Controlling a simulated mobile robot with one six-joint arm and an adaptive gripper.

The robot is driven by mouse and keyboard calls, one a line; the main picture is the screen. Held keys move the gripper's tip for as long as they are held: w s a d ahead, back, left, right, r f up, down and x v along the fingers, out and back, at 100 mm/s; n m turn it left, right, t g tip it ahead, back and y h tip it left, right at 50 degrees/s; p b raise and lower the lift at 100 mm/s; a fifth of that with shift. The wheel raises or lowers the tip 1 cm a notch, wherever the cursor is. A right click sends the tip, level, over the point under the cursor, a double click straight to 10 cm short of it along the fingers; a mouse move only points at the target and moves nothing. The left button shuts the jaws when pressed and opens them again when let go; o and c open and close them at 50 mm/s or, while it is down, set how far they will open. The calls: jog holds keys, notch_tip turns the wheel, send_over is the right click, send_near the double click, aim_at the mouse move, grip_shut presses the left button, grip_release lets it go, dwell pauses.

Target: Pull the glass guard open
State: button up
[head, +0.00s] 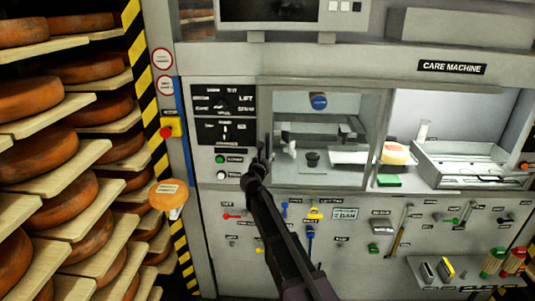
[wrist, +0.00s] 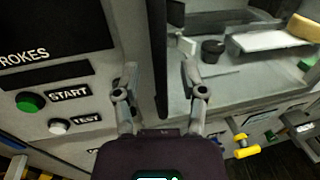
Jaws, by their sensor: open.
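The glass guard (head: 325,105) is a clear framed pane over the left bay of the care machine (head: 415,57). Its glass also shows in the wrist view (wrist: 225,88). A dark upright bar, seemingly its handle (wrist: 158,45), runs along the guard's left edge. My gripper (head: 261,162) is at the lower left of the guard in the head view. In the wrist view my gripper (wrist: 158,75) is open, with one finger on each side of the bar. The fingers appear apart from the bar; its depth between them is hard to judge.
A green start button (wrist: 30,102) and a white test button (wrist: 59,126) sit left of my gripper. Shelves of cheese wheels (head: 30,100) stand at the left. Several tools hang below the guard, including a yellow one (head: 315,213). The right bay (head: 450,110) is uncovered.

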jog(key=shift+x, duration=1.15)
grip_shut()
